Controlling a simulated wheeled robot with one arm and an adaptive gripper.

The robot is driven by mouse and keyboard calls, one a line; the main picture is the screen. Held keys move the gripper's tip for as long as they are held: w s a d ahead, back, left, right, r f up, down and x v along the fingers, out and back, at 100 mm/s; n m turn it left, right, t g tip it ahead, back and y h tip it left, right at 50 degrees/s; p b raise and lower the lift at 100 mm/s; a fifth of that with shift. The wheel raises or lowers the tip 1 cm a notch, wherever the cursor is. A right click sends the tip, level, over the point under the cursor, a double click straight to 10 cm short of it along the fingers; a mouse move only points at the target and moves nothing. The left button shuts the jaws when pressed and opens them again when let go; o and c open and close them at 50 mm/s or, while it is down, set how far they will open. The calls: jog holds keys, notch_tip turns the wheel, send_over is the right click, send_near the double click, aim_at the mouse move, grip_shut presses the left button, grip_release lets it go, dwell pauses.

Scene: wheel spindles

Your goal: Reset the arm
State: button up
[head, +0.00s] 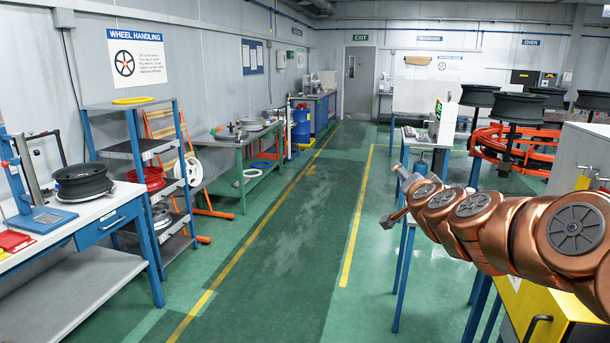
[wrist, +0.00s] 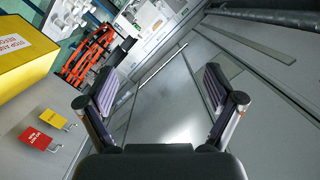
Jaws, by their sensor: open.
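My copper-coloured arm reaches in from the right side of the head view, stretched out to the left at about table height. In the head view its far end (head: 398,200) is small, and the fingers are hard to make out there. In the wrist view my gripper (wrist: 158,95) has its two dark, ridged fingers spread wide apart. Nothing is between the fingers; a grey surface shows behind them. The wrist view is tilted strongly.
A yellow cabinet (head: 545,300) stands close under my arm at the right. A workbench (head: 100,215) with a black wheel rim (head: 84,183) is at the left. The green floor aisle (head: 275,240) is clear.

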jog(key=s+a+f+n+g+y, duration=0.2)
jog(key=s+a+n+y, duration=0.15)
jog(key=a, duration=0.25)
jog(key=s+a+f+n+g+y, duration=0.1)
jog(key=s+a+f+n+y, duration=0.1)
jog(key=s+a+f, duration=0.3)
jog(key=s+a+f+n+g, duration=0.3)
jog(key=s+a+f+g, duration=0.2)
jog(key=s, duration=0.5)
jog(key=s+d+f+g+h, duration=0.1)
jog(key=s+d+f+g, duration=0.1)
jog(key=s, duration=0.8)
jog(key=s+d+f+n+g+h, duration=0.1)
jog(key=s+d+f+g, duration=0.2)
jog(key=s, duration=0.8)
jog(key=s+d+f+g+h, duration=0.1)
jog(key=s+d+f+g, duration=0.2)
jog(key=s, duration=0.8)
notch_tip(320, 180, down, 3)
jog(key=shift+f+n+g, duration=0.1)
jog(key=shift+n+g, duration=0.25)
jog(key=shift+g, duration=0.65)
jog(key=shift+c, duration=0.3)
